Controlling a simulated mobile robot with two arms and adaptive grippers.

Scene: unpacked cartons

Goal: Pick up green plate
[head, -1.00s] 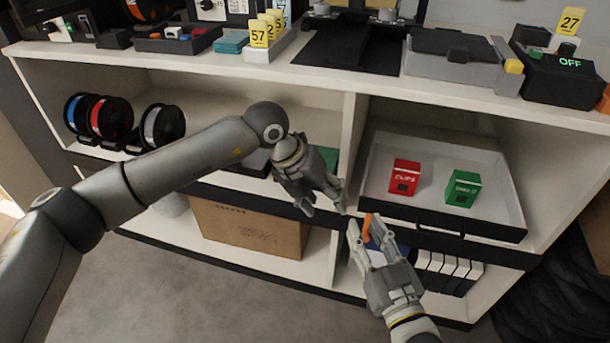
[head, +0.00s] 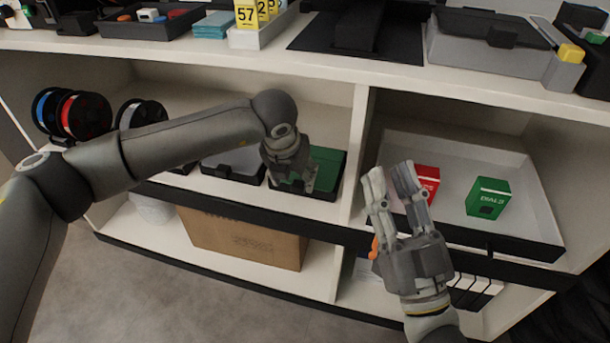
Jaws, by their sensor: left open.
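The green plate (head: 327,169) lies flat in a black-edged tray on the middle shelf, left of the shelf's upright divider. My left gripper (head: 297,183) is over the left part of the plate, pointing down, and is open. It hides part of the plate, and I cannot tell whether its fingers touch it. My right gripper (head: 389,172) is in front of the divider and the white tray, pointing up. Its fingers are apart with nothing seen between them.
A white tray (head: 530,245) to the right holds a red box (head: 428,180), partly behind my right gripper, and a green box (head: 488,198). A grey plate (head: 234,162) lies left of the green one. Spools (head: 85,115) stand farther left. A cardboard box (head: 245,240) is below.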

